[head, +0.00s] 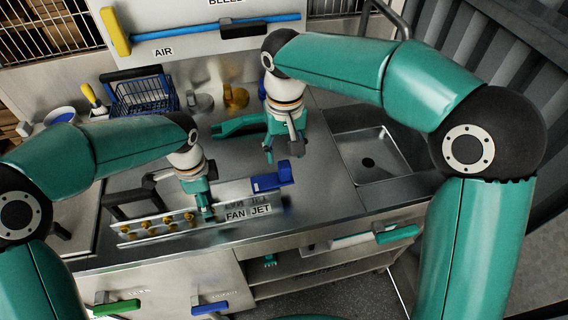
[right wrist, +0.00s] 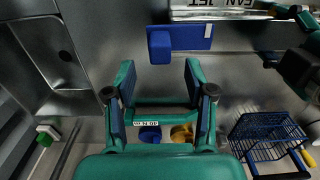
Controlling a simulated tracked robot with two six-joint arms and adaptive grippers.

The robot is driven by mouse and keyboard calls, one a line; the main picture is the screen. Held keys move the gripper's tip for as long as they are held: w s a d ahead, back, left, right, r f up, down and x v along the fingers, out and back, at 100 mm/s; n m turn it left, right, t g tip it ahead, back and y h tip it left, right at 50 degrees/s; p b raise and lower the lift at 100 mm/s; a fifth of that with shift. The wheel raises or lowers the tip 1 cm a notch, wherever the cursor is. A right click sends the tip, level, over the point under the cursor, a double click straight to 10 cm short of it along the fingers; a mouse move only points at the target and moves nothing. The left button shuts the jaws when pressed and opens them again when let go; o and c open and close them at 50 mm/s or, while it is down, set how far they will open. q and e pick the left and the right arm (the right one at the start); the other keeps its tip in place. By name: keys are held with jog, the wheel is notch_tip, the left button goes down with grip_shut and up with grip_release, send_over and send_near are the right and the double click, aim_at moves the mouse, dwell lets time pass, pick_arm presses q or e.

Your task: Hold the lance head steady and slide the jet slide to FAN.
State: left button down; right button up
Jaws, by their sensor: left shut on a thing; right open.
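The lance head (head: 165,222) is a long pale metal bar with several brass nozzles, lying on the steel counter. A plate on its right part reads FAN and JET. The blue jet slide (head: 266,183), with a raised block, sits at the right end behind the JET word. It also shows in the right wrist view (right wrist: 190,38). My left gripper (head: 207,209) is shut on the lance head, left of the FAN word; its fingertips are partly hidden. My right gripper (head: 282,152) is open and empty, above the counter behind the slide. Its two fingers (right wrist: 160,90) point toward the blue block, apart from it.
A sink (head: 372,160) is at the right. A blue wire basket (head: 140,97), a yellow-handled brush (head: 93,100) and a brass fitting (head: 235,97) stand at the back. A panel with a blue bar marked AIR (head: 215,28) is above. The counter between right gripper and slide is clear.

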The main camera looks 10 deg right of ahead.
aim_at(285, 164)
notch_tip(285, 164, down, 6)
jog(key=shift+r, duration=0.15)
grip_shut()
dwell(0.3)
